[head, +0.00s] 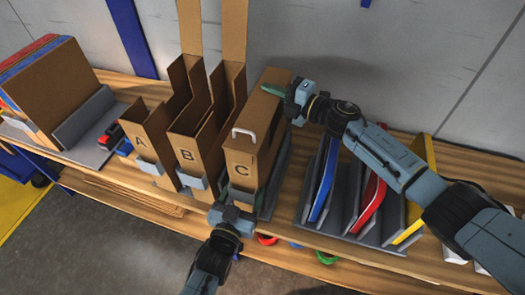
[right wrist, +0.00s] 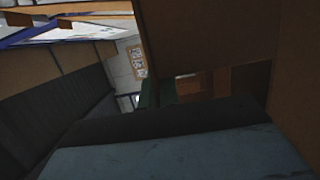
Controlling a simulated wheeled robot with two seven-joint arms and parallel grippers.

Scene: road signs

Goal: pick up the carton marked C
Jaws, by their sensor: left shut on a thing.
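The carton marked C (head: 250,150) is brown with a white handle on its front top edge. It stands upright on the shelf, right of the carton marked B (head: 188,145) and the carton marked A (head: 145,140). My left gripper (head: 236,207) is at the lower front of carton C and shut on it; its fingertips are mostly hidden. My right gripper (head: 274,90) reaches over from the right, its green fingertips at the far top end of carton C. In the right wrist view, the green fingers (right wrist: 158,93) are beside dark brown cardboard; their gap is unclear.
Right of carton C, a grey rack (head: 305,205) holds blue, red and yellow signs. At the left, a grey holder (head: 88,122) has flat brown, blue and red boards. A grey wall stands close behind the wooden shelf (head: 370,262).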

